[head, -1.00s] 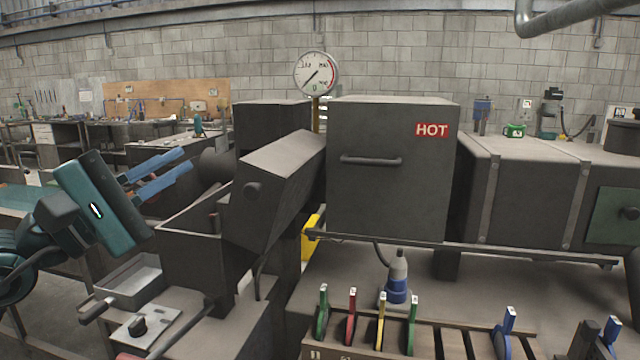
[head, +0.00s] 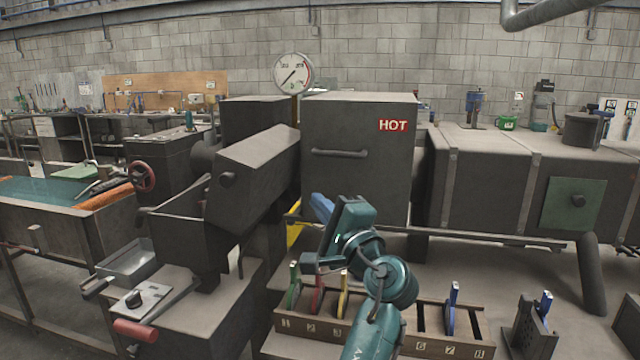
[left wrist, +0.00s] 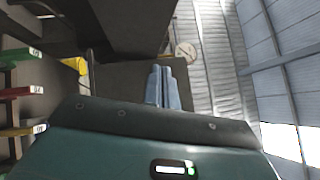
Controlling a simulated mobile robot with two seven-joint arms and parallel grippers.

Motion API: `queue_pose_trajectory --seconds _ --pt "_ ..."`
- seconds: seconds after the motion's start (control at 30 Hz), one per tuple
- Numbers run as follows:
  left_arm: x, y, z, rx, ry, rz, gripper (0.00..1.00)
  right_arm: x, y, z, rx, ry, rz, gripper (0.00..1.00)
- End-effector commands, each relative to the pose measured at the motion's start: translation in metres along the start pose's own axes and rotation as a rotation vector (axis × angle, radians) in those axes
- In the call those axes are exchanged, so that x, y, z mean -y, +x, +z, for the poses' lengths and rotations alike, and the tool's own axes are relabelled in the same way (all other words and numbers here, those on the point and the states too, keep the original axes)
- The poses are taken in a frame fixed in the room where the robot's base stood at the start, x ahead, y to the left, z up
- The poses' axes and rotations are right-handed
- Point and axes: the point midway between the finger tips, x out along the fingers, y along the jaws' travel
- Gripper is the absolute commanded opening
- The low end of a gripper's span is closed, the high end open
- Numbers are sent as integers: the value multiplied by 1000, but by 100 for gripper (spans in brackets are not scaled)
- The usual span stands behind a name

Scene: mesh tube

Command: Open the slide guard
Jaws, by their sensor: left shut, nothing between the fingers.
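The slide guard seems to be the large dark grey box-like cover (head: 360,190) with a red HOT label and a horizontal bar handle (head: 339,153) on its front face. Its front is down over the machine. My left gripper (head: 321,206) is in front of the guard's lower part, below the handle, with its blue fingers together and empty. The left wrist view shows the shut fingers (left wrist: 163,86) pointing at a dark face; whether they touch it I cannot tell. The handle is clear of the gripper in the head view. My right gripper is not in view.
A rack (head: 450,335) with coloured tags stands below my left arm, which hides part of it. A dark hopper (head: 185,240) is left of the guard. A round gauge (head: 293,74) stands behind it. A long dark housing (head: 490,180) extends right.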

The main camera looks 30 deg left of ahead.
Motion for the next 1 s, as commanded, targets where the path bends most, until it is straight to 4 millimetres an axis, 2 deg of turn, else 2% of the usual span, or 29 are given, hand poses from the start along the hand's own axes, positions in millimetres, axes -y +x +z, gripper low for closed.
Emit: queue_pose_trajectory --seconds 0.3,0.5,0.7,1.0 --pt "5 62 2 4 2 -5 0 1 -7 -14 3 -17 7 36" --pt "5 101 6 3 1 -5 0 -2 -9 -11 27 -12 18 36" --pt "4 118 24 2 2 -5 0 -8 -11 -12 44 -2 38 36" --pt "2 123 29 0 2 -5 0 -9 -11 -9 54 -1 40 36"
